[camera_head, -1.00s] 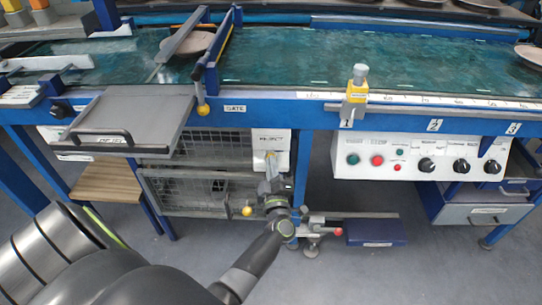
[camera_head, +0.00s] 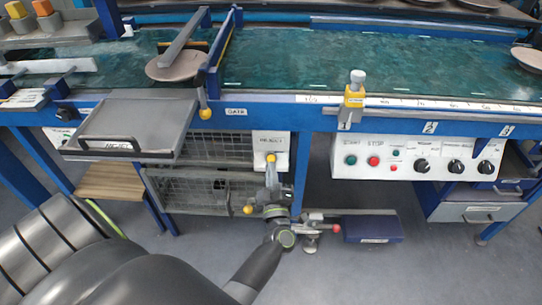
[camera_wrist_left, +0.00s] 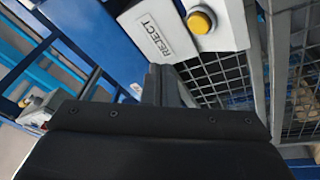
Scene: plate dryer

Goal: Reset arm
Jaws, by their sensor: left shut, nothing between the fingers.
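My left gripper (camera_head: 271,177) is low in front of the machine, just below the yellow button (camera_head: 271,157) on the white REJECT panel (camera_head: 261,143). Its fingers are shut with nothing between them. In the left wrist view the shut fingers (camera_wrist_left: 164,84) point towards the panel (camera_wrist_left: 150,38), with the yellow button (camera_wrist_left: 201,20) up and to the right of them, apart from them. My left arm comes in from the lower left. My right gripper is out of view.
Wire mesh cages (camera_head: 205,190) stand behind the gripper. A grey REJECT tray (camera_head: 130,128) juts out at left. A plate (camera_head: 175,66) lies on the green belt (camera_head: 370,62) by the gate bar. A control panel (camera_head: 415,160) hangs at right. Open floor lies in front.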

